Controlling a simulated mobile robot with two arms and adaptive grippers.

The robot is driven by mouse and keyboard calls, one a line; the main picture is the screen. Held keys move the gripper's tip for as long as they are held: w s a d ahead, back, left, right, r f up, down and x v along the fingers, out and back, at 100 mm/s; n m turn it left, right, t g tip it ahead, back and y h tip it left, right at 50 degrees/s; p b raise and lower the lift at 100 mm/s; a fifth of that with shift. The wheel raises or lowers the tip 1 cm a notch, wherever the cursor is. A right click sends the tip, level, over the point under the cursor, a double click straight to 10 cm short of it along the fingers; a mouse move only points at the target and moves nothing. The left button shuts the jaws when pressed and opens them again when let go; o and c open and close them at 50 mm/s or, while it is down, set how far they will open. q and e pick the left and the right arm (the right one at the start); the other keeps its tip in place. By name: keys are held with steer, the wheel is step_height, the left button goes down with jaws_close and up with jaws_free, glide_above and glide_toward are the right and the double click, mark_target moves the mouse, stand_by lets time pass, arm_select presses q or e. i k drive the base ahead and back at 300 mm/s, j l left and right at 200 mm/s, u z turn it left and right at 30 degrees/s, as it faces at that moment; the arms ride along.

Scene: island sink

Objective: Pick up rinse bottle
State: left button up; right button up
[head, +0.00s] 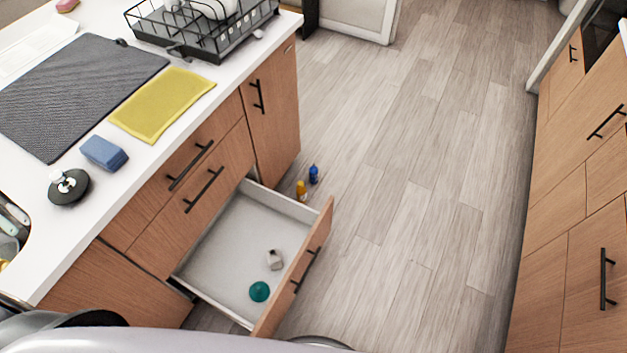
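Two small bottles stand on the floor just beyond the open drawer: a blue bottle (313,174) and an orange-yellow bottle (301,190) in front and to its left. I cannot tell which of them is the rinse bottle. The drawer's back corner partly hides the orange bottle's lower part. Neither of my grippers is in view; only parts of my own body show along the bottom edge.
The open drawer (240,245) juts out from the island and holds a teal item (259,291) and a small grey-white item (274,260). The counter carries a yellow cloth (162,104), a blue sponge (104,153) and a dish rack (200,45). The aisle floor (420,170) is clear.

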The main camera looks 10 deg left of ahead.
mark_target(314, 170)
steer(key=k+j+u, duration=0.15)
steer(key=k+u, duration=0.35)
steer(key=u, duration=0.45)
steer(key=l+u, duration=0.15)
steer(key=u, duration=0.35)
steer(key=l+u, duration=0.1)
steer(key=u, duration=0.35)
steer(key=l+u, duration=0.15)
steer(key=u, duration=0.3)
steer(key=l, duration=2.85)
steer(key=i+u, duration=0.05)
steer(key=i, duration=0.1)
